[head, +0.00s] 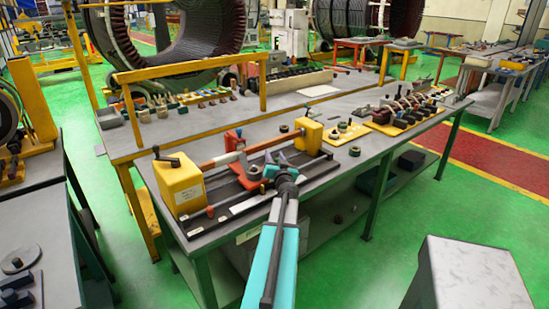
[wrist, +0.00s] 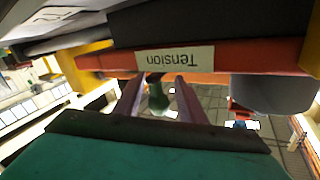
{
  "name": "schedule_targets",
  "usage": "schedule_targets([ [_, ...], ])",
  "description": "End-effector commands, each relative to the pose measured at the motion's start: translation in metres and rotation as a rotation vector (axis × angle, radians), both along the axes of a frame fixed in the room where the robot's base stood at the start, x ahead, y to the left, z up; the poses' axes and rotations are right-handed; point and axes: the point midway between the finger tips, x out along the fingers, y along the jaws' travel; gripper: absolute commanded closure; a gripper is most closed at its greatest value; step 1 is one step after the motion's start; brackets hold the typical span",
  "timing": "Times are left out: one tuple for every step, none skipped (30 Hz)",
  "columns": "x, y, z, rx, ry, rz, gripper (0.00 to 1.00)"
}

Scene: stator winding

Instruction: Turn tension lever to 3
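A "Tension" label (wrist: 175,59), upside down, is on an orange-red part across the wrist view, just beyond my fingertips. My gripper (wrist: 156,82) has its two dark fingers apart, with nothing clearly held between them. A small dark green shape (wrist: 158,99) shows in the gap; I cannot tell if it is the lever or background. In the head view my gripper (head: 274,165) is over the middle of the winding fixture (head: 238,203), near a grey-purple piece and a red bracket (head: 233,140). The tension lever and its number scale cannot be made out clearly.
The fixture has a yellow box (head: 180,187) with a black crank at left and another yellow box (head: 308,136) at right, joined by an orange bar (head: 222,160). A tray of dark parts (head: 404,112) stands right on the bench. A grey block (head: 468,275) is at lower right.

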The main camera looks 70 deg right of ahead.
Motion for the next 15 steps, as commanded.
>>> schedule_targets([
  [0.0001,0.0,0.0,0.0,0.0,0.0,0.63],
  [0.0001,0.0002,0.0001,0.0,0.0,0.0,0.63],
  [0.0001,0.0002,0.0001,0.0,0.0,0.0,0.63],
  [0.0001,0.0002,0.0001,0.0,0.0,0.0,0.63],
  [0.0002,0.0002,0.0001,0.0,0.0,0.0,0.63],
  [0.0002,0.0002,0.0001,0.0,0.0,0.0,0.66],
  [0.0002,0.0002,0.0001,0.0,0.0,0.0,0.71],
  [0.0002,0.0002,0.0001,0.0,0.0,0.0,0.77],
  [0.0002,0.0002,0.0001,0.0,0.0,0.0,0.83],
  [0.0002,0.0002,0.0001,0.0,0.0,0.0,0.88],
  [0.0003,0.0003,0.0001,0.0,0.0,0.001,0.93],
  [0.0004,0.0003,0.0001,0.0,0.0,0.001,1.0],
  [0.0004,0.0004,0.0002,0.0,0.0,0.001,1.0],
  [-0.0016,0.0066,0.0005,0.001,-0.001,-0.001,1.0],
  [-0.0004,0.0029,0.0002,0.0,0.0,0.0,1.0],
])
